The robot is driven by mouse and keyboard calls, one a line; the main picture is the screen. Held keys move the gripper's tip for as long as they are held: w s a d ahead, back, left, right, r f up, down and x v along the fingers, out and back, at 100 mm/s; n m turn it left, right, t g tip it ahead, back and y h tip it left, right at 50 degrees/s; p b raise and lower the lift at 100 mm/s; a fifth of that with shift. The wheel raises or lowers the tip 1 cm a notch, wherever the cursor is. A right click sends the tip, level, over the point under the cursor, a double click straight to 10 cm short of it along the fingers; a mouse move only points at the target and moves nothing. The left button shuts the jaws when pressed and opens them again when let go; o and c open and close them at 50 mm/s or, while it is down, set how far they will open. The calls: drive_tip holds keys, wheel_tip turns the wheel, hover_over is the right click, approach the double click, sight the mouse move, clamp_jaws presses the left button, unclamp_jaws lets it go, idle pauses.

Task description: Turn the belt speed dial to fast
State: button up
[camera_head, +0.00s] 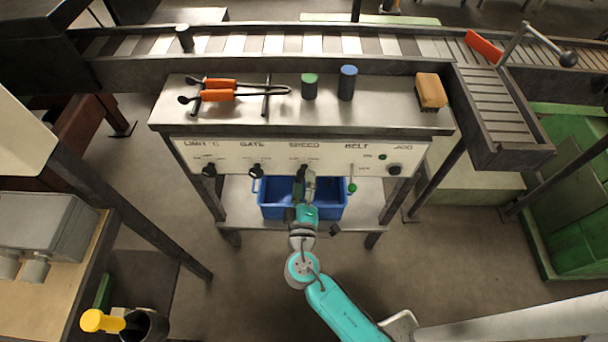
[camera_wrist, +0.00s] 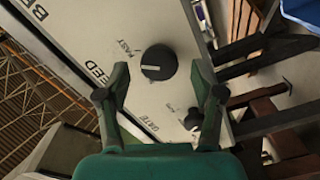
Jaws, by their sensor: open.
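The belt speed dial (camera_wrist: 158,62) is a round black knob on a pale panel. The word FAST (camera_wrist: 126,47) is printed to its upper left in the wrist view. A short pale mark shows on the left part of the knob's face; its exact setting is hard to tell. My gripper (camera_wrist: 158,68) is open, with one green finger on each side of the dial. I see no clear contact. In the head view, my gripper (camera_head: 304,184) is at the panel under the SPEED label (camera_head: 304,145) and largely covers the dial.
A gate knob (camera_head: 256,171) and a limit knob (camera_head: 208,170) lie to the left. The belt lever (camera_head: 352,187) and jog knob (camera_head: 394,170) are to the right. A blue bin (camera_head: 271,198) stands on the shelf below.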

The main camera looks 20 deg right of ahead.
drive_tip(key=v, duration=0.9)
drive_tip(key=shift+d, duration=0.1)
idle(0.3)
drive_tip(key=s+d+f+g+y, duration=0.2)
drive_tip(key=s+f+y, duration=0.15)
drive_tip(key=s, duration=0.45)
drive_tip(key=s+d+f+g+y, duration=0.2)
drive_tip(key=s+d+f+y, duration=0.15)
drive_tip(key=s, duration=0.55)
drive_tip(key=s+r+m+t, duration=0.2)
drive_tip(key=s+r+m, duration=0.6)
drive_tip(key=s+r, duration=0.4)
wheel_tip(320, 180, up, 3)
drive_tip(key=shift+a+f+t, duration=0.2)
drive_tip(key=shift+t, duration=0.1)
